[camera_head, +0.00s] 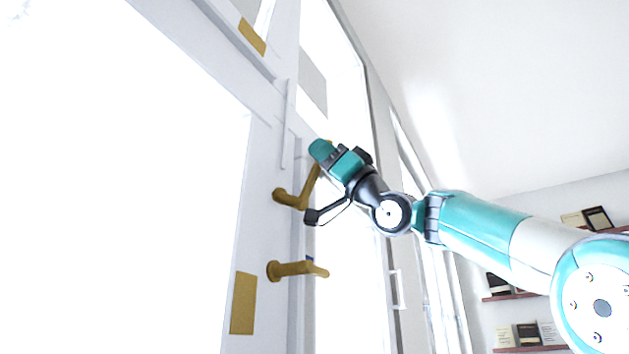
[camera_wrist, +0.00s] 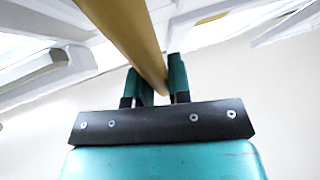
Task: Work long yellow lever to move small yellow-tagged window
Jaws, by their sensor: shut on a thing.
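The long yellow lever (camera_head: 310,187) is mounted on the white window frame and angles up and to the right from its pivot. My gripper (camera_head: 322,152) is at the lever's upper end. In the wrist view, the yellow bar (camera_wrist: 125,35) runs down between the two teal fingers of my gripper (camera_wrist: 157,85), which is shut on it. The lever's far tip is partly hidden by the gripper. A yellow tag (camera_head: 252,36) marks the upper window, whose top is cut off by the picture edge. I cannot tell whether that window is ajar.
A second, shorter yellow lever (camera_head: 297,270) sticks out to the right just below. A larger yellow tag (camera_head: 243,303) is on the lower window panel. A white handle (camera_head: 397,289) is farther right. Shelves with books (camera_head: 528,334) stand at the far right.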

